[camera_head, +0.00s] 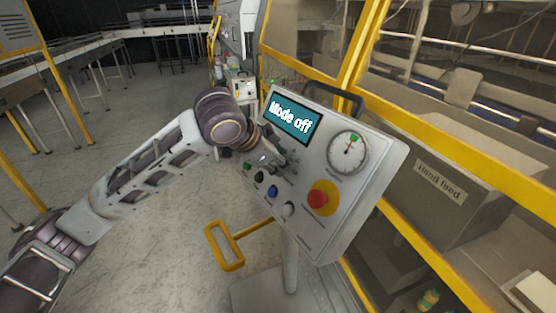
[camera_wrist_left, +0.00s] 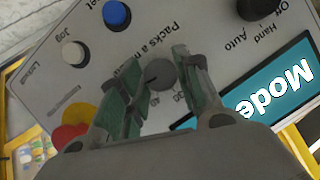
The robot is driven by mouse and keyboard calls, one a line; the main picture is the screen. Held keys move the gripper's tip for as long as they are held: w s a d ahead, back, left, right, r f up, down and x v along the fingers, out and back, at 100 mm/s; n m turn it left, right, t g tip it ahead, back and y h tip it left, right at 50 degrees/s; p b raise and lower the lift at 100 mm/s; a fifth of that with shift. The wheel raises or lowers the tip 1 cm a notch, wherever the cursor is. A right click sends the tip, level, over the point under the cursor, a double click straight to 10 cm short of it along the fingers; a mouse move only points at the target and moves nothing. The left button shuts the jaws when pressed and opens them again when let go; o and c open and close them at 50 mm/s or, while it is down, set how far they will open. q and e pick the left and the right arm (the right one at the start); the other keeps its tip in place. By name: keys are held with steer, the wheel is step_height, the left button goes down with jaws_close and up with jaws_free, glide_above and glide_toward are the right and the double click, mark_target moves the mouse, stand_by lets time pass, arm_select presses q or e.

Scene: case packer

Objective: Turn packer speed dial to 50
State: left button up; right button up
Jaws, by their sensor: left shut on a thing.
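The grey control panel (camera_head: 345,210) stands tilted on a post in the head view. My left gripper (camera_head: 272,160) reaches its face from the left, below the display (camera_head: 291,117), which reads "Mode off". In the left wrist view the speed dial (camera_wrist_left: 160,74) is a small dark grey round knob by the lettering "Packs a m…", with scale numbers near 30 and 40 partly showing. My left gripper (camera_wrist_left: 159,85) is shut on it, one finger on each side. The fingers hide much of the scale, and I cannot read the pointer's setting. My right gripper is out of view.
A red stop button (camera_head: 321,197) on yellow and a round gauge (camera_head: 347,152) sit right of the gripper. A blue button (camera_wrist_left: 117,14), a white jog button (camera_wrist_left: 75,55) and a black mode knob (camera_wrist_left: 258,8) are close by. Yellow guarding stands behind.

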arm_select(q)
steer(key=shift+f, duration=0.1)
steer(key=o, duration=1)
steer(key=shift+s+a+r, duration=0.1)
steer(key=shift+r, duration=0.1)
steer(key=v, duration=1.1)
steer(key=shift+s+a+r, duration=0.1)
steer(key=shift+s+r, duration=0.05)
steer(key=shift+r, duration=0.15)
